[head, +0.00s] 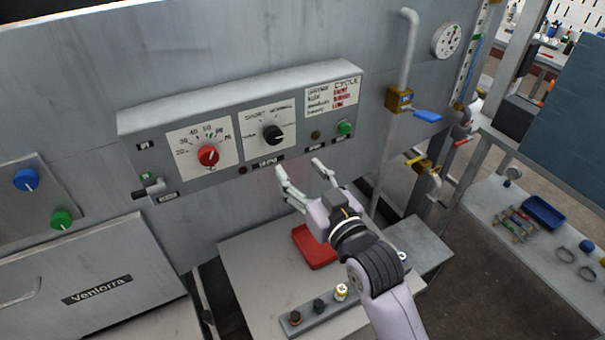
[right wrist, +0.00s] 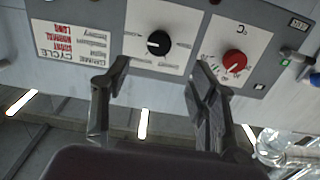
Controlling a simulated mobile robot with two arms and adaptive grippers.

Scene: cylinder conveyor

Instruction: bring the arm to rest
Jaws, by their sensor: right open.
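My right gripper (head: 300,172) is open and empty in the head view. Its fingers point toward the lower edge of the grey control panel (head: 220,165), just below the black knob (head: 272,134). In the right wrist view the two fingers (right wrist: 162,78) are spread apart with nothing between them. The panel appears upside down there, with the black knob (right wrist: 158,43) and the red knob (right wrist: 234,62) beyond the fingertips. I cannot tell if a finger touches the panel. My left gripper is not in view.
A red tray (head: 314,262) lies on the grey table below my right arm. A strip with small knobs (head: 319,306) is at the table's front. Pipes with a blue-handled valve (head: 427,115) stand to the right. A green button (head: 344,128) is on the panel. A blue bin (head: 544,212) sits on the right bench.

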